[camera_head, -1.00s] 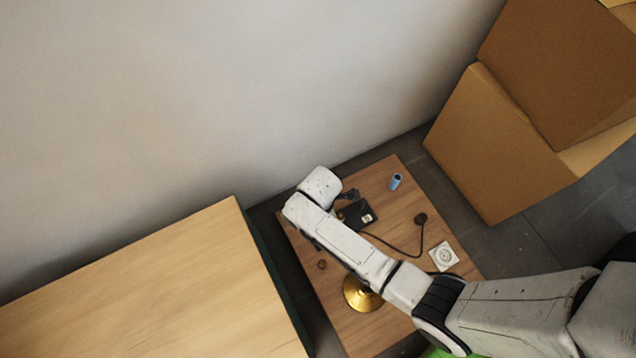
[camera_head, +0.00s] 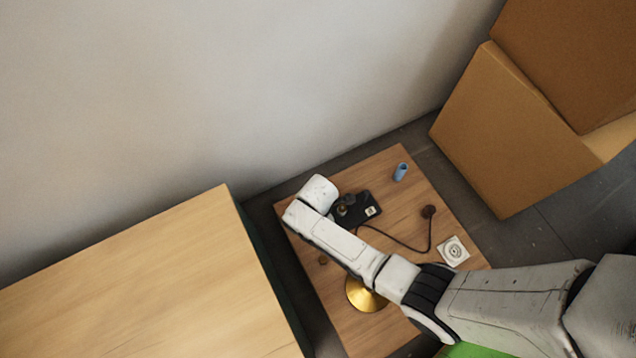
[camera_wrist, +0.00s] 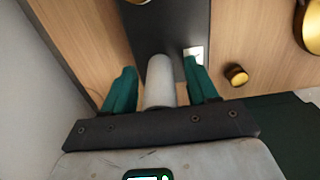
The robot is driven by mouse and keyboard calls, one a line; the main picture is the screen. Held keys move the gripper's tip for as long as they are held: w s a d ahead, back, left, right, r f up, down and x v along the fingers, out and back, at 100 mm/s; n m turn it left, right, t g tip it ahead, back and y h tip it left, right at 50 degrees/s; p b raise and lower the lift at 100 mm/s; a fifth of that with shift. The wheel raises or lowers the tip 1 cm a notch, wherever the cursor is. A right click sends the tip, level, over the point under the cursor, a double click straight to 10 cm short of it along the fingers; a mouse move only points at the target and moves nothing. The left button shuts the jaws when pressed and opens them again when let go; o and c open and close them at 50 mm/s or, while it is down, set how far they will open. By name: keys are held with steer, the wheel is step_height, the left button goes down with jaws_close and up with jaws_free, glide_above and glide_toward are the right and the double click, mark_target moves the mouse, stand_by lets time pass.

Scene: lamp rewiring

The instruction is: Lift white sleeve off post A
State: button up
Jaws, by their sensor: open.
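The white sleeve (camera_wrist: 160,78) stands between the two green fingers of my gripper (camera_wrist: 163,72) in the wrist view. The gripper is open, with a gap visible on both sides of the sleeve. Behind the sleeve is the black block (camera_wrist: 163,28) with a white label (camera_wrist: 195,54). The black block also shows in the head view (camera_head: 368,201), partly covered by my wrist. The sleeve cannot be made out in the head view, and the post under it is hidden. I cannot read any post letter.
A brass lamp base (camera_head: 362,296) stands partly under my forearm. A small brown knob (camera_wrist: 236,75) lies right of the block. A blue cylinder (camera_head: 400,171), a corded brown plug (camera_head: 429,211) and a white socket plate (camera_head: 453,251) are on the wooden top. Cardboard boxes (camera_head: 490,130) stand beyond.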

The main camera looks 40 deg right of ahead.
steer(key=shift+f, duration=0.15)
jaws_close()
stand_by(0.5)
steer(key=shift+r, duration=0.2)
step_height(320, 180, up, 10)
steer(key=p, duration=1)
steer(key=shift+f+p, duration=0.1)
steer(key=shift+p, duration=0.2)
steer(key=shift+f, duration=0.1)
